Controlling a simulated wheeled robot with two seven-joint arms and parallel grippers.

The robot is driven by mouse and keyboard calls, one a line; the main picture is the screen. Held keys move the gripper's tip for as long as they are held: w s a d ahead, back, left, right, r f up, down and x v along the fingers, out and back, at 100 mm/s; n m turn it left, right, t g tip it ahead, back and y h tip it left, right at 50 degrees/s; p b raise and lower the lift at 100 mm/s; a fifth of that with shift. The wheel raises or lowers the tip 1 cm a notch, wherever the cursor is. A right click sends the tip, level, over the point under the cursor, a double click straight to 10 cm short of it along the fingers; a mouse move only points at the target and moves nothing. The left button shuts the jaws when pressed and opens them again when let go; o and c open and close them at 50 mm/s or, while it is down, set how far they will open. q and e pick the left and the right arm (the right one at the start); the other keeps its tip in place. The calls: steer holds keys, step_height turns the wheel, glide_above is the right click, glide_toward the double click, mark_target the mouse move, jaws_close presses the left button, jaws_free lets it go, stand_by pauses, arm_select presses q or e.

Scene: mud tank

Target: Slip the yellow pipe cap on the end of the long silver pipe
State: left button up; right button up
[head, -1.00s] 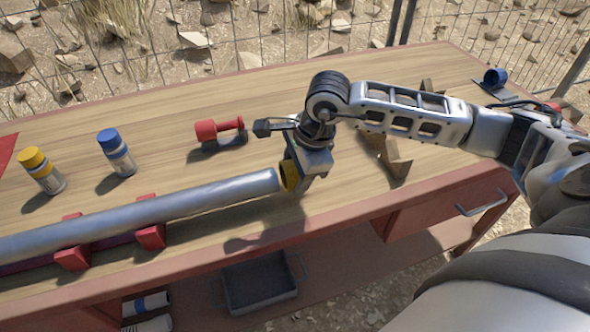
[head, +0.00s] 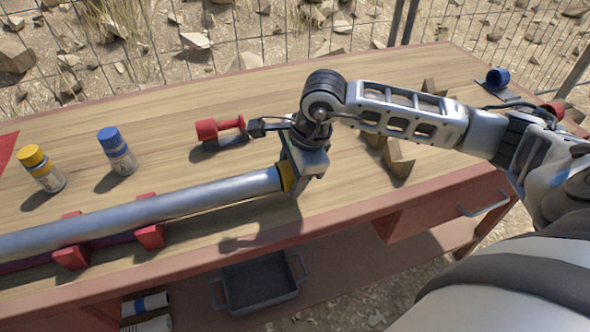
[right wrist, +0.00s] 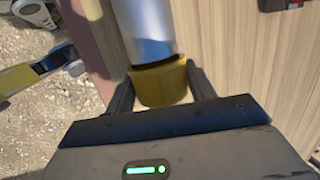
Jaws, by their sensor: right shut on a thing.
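The long silver pipe (head: 170,207) lies across red supports, its right end reaching toward the middle of the table. The yellow pipe cap (head: 287,178) is at that end, mostly hidden by my right gripper (head: 297,175) in the head view. In the right wrist view the cap (right wrist: 160,83) sits between the two fingers of the gripper (right wrist: 160,92), which is shut on it. The silver pipe (right wrist: 143,28) meets the cap there, in line with it; how deep it goes in cannot be told. My left gripper is not in view.
Red supports (head: 150,235) hold the pipe on the wooden table. A yellow-capped bottle (head: 42,168), a blue-capped bottle (head: 117,151) and a red object (head: 220,127) stand behind it. Wooden blocks (head: 397,160) lie to the right. A grey bin (head: 260,285) is below.

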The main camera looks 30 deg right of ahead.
mark_target(272, 173)
steer(key=shift+w+a+b, duration=0.15)
steer(key=shift+w+a, duration=0.1)
steer(key=shift+a, duration=0.75)
steer(key=shift+w+a+b, duration=0.15)
steer(key=shift+w+a, duration=0.05)
steer(key=shift+a, duration=0.75)
steer(key=o, duration=0.9)
steer(key=v, duration=1.6)
